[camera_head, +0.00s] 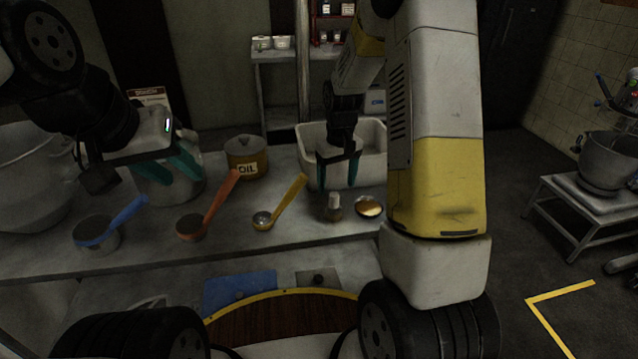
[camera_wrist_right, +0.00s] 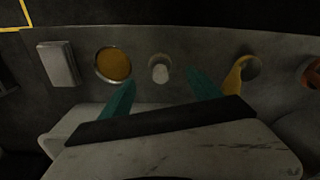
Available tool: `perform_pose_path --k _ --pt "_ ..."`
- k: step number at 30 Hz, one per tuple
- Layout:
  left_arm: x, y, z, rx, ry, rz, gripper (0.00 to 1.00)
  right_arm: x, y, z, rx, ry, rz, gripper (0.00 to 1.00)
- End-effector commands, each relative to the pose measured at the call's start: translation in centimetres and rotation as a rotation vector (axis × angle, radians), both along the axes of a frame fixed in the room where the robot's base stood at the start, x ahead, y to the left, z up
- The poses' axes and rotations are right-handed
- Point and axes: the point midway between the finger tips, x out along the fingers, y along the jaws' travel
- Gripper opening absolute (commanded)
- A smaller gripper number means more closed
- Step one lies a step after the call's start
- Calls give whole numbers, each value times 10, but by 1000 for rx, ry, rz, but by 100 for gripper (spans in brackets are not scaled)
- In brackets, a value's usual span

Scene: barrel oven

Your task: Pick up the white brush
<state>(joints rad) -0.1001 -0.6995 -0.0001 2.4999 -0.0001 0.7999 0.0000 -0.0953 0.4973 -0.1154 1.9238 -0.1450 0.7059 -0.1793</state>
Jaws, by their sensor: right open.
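The white brush (camera_head: 333,205) stands upright on the counter, with a pale handle on top and a brown lower part. In the right wrist view the brush (camera_wrist_right: 160,70) shows end-on, ahead of the fingertips and between their lines. My right gripper (camera_head: 338,176) points down with its teal fingers apart and empty, above and behind the brush. Its open fingers also show in the right wrist view (camera_wrist_right: 160,88). My left gripper (camera_head: 172,168) hangs over the left of the counter with its teal fingers apart, in front of a metal pot.
A small round dish (camera_head: 369,206) with orange contents sits right of the brush. A white basin (camera_head: 372,140) and an oil pot (camera_head: 246,157) stand behind.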

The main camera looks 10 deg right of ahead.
Motion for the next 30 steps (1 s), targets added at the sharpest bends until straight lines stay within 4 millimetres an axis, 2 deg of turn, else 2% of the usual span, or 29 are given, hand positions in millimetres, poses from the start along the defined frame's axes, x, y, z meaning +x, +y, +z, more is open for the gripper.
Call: perform_pose_path --k 1,14,21,30 --pt "0 0 0 0 0 0 36 2 -1 -9 -6 12 6 72" --pt "0 0 0 0 0 0 36 5 0 -56 -11 24 15 72" --pt "0 0 0 0 0 0 36 5 1 -90 -11 24 14 72" --pt "0 0 0 0 0 0 36 6 1 -97 -11 21 14 72"
